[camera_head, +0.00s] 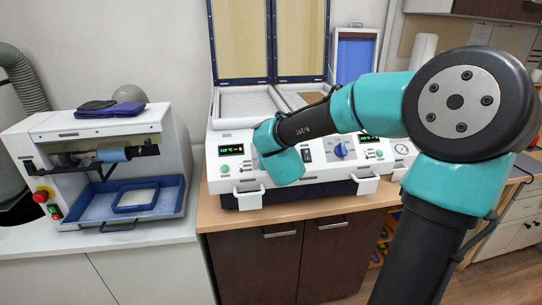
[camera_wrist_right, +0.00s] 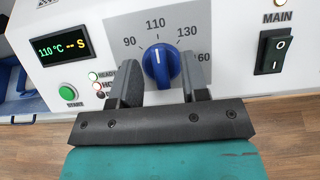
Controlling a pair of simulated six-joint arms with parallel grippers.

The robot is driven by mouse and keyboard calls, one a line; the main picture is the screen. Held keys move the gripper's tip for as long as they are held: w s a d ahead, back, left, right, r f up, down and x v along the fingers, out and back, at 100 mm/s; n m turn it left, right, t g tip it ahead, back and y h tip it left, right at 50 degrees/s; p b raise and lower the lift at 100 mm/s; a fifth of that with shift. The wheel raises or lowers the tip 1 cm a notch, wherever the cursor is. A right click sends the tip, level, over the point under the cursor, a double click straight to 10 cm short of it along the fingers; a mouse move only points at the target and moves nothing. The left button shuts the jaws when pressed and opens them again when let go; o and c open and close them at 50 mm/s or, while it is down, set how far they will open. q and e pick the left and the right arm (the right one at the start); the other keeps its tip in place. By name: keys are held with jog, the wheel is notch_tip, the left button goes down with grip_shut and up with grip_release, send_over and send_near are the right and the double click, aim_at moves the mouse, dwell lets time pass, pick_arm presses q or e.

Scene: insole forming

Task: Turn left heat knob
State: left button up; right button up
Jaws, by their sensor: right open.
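The left heat knob (camera_wrist_right: 160,66) is blue, with its white pointer up near the 110 mark of a dial printed 90 to 160. In the right wrist view my right gripper (camera_wrist_right: 163,82) is open, one dark finger on each side of the knob. A gap shows between the knob and each finger. In the head view my right arm's teal wrist covers this knob, and the fingers are hidden. The left display (camera_head: 231,150) shows beside it. My left gripper is not in view.
The main switch (camera_wrist_right: 272,52) is close right of the knob; a green start button (camera_wrist_right: 68,92) is at left. A second blue knob (camera_head: 340,150) is further right on the machine. White handles (camera_head: 249,193) stick out in front. A smaller machine (camera_head: 100,150) stands left.

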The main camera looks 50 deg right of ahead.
jog(key=shift+c, duration=0.2)
grip_shut()
dwell(0.3)
jog(key=shift+n+y, duration=0.3)
jog(key=shift+n, duration=0.2)
jog(key=n+y, duration=0.1)
jog(key=n, duration=0.1)
jog(key=n+t+y, duration=0.1)
jog(key=n, duration=0.2)
jog(key=shift+d, duration=0.1)
jog(key=n+y, duration=0.2)
jog(key=n, duration=0.3)
jog(key=n+g+y, duration=0.1)
jog(key=n+y, duration=0.1)
jog(key=n, duration=0.3)
jog(key=shift+d, duration=0.1)
jog(key=n+g+y, duration=0.1)
jog(key=n, duration=0.3)
jog(key=shift+y, duration=0.3)
